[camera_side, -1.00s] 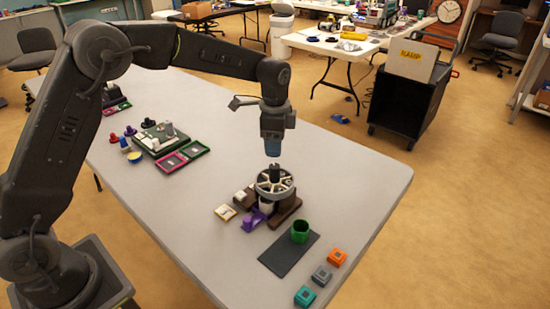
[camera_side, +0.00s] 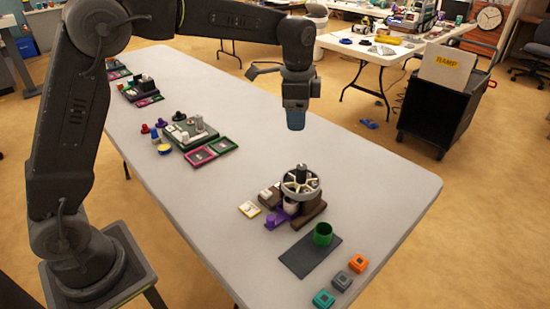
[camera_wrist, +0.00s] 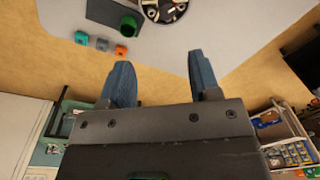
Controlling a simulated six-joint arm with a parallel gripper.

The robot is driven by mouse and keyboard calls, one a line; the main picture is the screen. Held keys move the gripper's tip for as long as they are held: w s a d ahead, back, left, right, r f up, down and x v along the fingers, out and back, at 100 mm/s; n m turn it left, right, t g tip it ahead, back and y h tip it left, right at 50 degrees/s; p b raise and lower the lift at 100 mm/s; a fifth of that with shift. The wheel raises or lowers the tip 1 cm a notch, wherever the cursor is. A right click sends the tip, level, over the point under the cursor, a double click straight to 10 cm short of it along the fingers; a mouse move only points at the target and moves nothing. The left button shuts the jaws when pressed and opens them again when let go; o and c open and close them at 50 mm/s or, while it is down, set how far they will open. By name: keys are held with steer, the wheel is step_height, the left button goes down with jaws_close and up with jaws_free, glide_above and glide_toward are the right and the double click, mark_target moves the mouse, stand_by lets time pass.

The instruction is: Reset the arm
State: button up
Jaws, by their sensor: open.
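My gripper (camera_side: 296,121) hangs upright in the air above the table in the side view, clear of everything below it. In the wrist view its two blue fingers (camera_wrist: 160,72) stand apart with nothing between them. The round spoked wheel device (camera_side: 300,183) stands on a brown base on the table, below and slightly right of the gripper. A green cup (camera_side: 323,234) stands on a dark mat (camera_side: 296,260) in front of it. The cup also shows in the wrist view (camera_wrist: 130,24).
Orange (camera_side: 358,264), grey (camera_side: 342,278) and teal (camera_side: 323,299) blocks line the table's near corner. Green and pink trays (camera_side: 201,155) lie at left. A purple piece (camera_side: 276,219) and a pale tile (camera_side: 249,209) sit by the wheel device. The table's right side is bare.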

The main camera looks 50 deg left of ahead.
steer(key=s+a+r+n+t, duration=0.1)
steer(key=s+r+n, duration=0.2)
steer(key=s, duration=0.5)
steer(key=s+a+r+n+t, duration=0.1)
steer(key=s+r+n+t, duration=0.2)
steer(key=s, duration=0.4)
steer(key=s+f+n+t, duration=0.1)
steer(key=s+f+n, duration=0.2)
steer(key=s, duration=1)
steer(key=shift+a+f+n, duration=0.2)
steer(key=shift+f+n, duration=0.05)
steer(key=shift+n, duration=0.45)
